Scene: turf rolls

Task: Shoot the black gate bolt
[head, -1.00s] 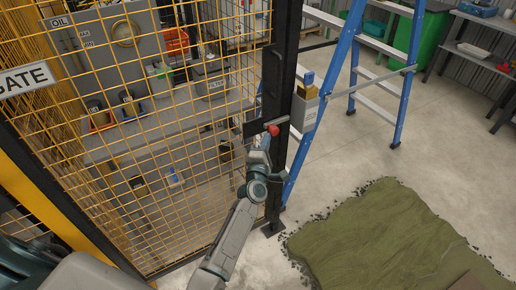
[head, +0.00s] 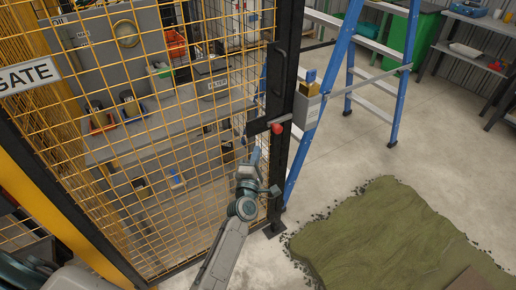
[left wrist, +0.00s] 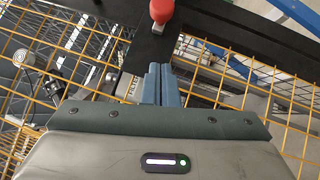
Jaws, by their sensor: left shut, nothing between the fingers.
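The black gate bolt (head: 257,127) sits on the gate's dark frame at mid height, with a red knob (head: 277,128) beside the post. In the left wrist view the red knob (left wrist: 161,11) stands at the top edge over a black plate (left wrist: 150,48). My left gripper (head: 256,154) is shut and empty, a little below and left of the knob in the head view. In the left wrist view its blue-grey fingers (left wrist: 160,72) are together, pointing at the plate, apart from the knob. Whether they touch the plate I cannot tell. My right gripper is not in view.
Yellow mesh (head: 190,140) fills the gate, with a workbench (head: 160,135) behind it. Green turf (head: 375,235) lies on the floor at the lower right.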

